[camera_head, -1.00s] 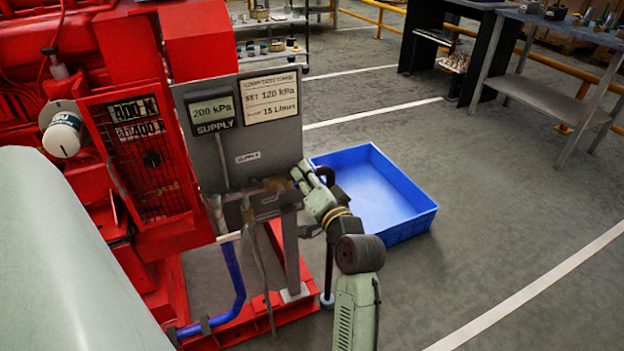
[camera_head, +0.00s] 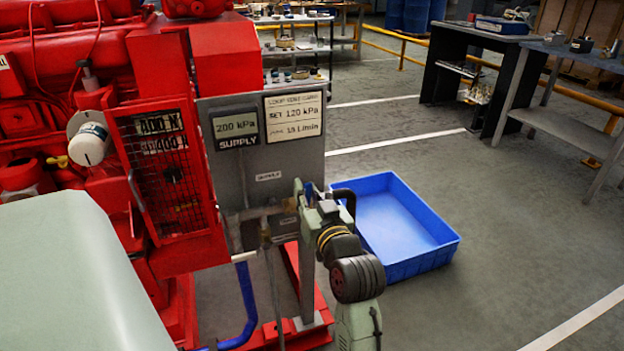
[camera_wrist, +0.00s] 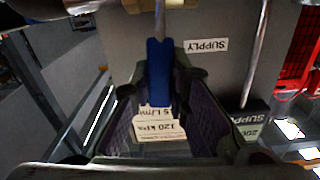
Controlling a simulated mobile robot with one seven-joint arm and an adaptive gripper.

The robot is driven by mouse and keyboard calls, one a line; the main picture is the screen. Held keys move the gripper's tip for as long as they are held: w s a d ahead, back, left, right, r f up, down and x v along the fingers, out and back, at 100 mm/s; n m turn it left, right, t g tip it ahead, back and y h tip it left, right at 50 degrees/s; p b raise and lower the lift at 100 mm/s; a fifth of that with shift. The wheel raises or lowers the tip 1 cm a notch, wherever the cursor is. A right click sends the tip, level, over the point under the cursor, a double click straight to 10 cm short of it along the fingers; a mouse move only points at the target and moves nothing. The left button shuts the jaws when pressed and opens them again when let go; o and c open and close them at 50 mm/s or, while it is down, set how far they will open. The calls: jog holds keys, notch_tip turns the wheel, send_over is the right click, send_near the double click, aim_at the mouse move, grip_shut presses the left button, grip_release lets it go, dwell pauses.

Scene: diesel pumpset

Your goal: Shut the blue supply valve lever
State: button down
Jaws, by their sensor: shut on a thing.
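The blue supply valve lever (camera_wrist: 158,72) is in the middle of the wrist view, a blue sleeve on a thin metal stem. It lies between the two dark fingers of my gripper (camera_wrist: 157,92), which is shut on it. In the head view my gripper (camera_head: 308,198) is at the lower right of the grey supply panel (camera_head: 275,160). Only a small bit of blue shows between its fingers there; the valve body is mostly hidden. The supply display (camera_head: 235,126) reads 200 kPa. The card (camera_head: 294,116) beside it reads SET 120 kPa.
The red engine (camera_head: 60,80) and its guard grille (camera_head: 165,180) stand left of the panel. Pipes run below the panel, one of them blue (camera_head: 247,300). A blue tray (camera_head: 400,220) lies on the floor at right. Open floor and a workbench (camera_head: 480,60) are beyond.

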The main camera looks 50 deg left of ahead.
jog(key=shift+s+a+n, duration=0.1)
jog(key=shift+s+n, duration=0.1)
jog(key=shift+n, duration=0.2)
jog(key=c, duration=1.5)
grip_release()
notch_tip(320, 180, up, 10)
jog(key=shift+r, duration=0.1)
